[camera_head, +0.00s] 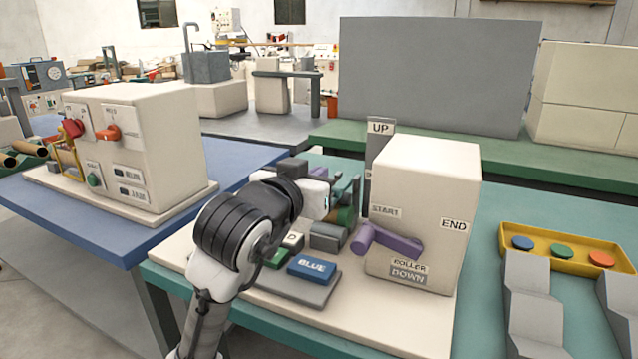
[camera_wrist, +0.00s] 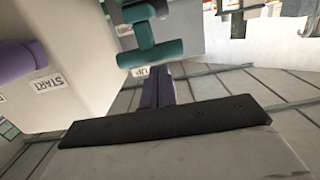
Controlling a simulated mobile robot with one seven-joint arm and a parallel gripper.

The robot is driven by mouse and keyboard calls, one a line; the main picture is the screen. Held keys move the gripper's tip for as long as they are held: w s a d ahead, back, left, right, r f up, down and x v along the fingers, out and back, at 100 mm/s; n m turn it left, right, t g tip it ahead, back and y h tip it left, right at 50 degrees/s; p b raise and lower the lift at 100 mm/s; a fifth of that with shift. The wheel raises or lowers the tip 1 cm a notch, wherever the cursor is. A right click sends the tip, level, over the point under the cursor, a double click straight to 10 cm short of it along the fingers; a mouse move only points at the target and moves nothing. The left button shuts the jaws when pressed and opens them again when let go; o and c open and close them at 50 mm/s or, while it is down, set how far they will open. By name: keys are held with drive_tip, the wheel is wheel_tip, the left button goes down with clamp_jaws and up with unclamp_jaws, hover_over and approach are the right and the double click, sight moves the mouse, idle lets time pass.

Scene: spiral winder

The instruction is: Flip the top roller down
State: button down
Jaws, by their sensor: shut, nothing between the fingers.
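The white winder box (camera_head: 425,205) stands on a pale base, with START, END, ROLLER DOWN and UP labels. A purple crank-like handle (camera_head: 388,242) sticks out of its front, above the ROLLER DOWN label. In the wrist view, a teal roller-like part (camera_wrist: 150,52) lies beyond the fingers, close to an UP label (camera_wrist: 141,71). A purple cylinder (camera_wrist: 18,60) shows at the left by the START label. My gripper (camera_wrist: 163,66) is shut and empty, its fingers pointing toward the teal part; I cannot tell whether they touch. In the head view my arm largely hides the fingers and roller area.
The BLUE button (camera_head: 311,268) and other blocks sit close below my arm. An upright grey UP plate (camera_head: 379,150) stands behind the box. A yellow tray (camera_head: 562,252) with coloured discs and grey blocks lie to the right. Another machine (camera_head: 135,150) stands on the blue table.

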drive_tip(key=shift+s+a+f+t+b, duration=0.1)
drive_tip(key=shift+s+f+t+b, duration=0.15)
drive_tip(key=shift+f+t+b, duration=0.4)
drive_tip(key=shift+f, duration=0.1)
drive_tip(key=shift+g+h, duration=0.25)
drive_tip(key=shift+h, duration=0.15)
drive_tip(key=r+p, duration=0.1)
drive_tip(key=w+r+p, duration=0.1)
drive_tip(key=r+p, duration=0.2)
drive_tip(key=r, duration=0.1)
drive_tip(key=shift+w+d, duration=0.2)
drive_tip(key=shift+d, duration=0.15)
drive_tip(key=v, duration=1)
drive_tip(key=shift+f, duration=0.25)
drive_tip(key=shift+s, duration=0.1)
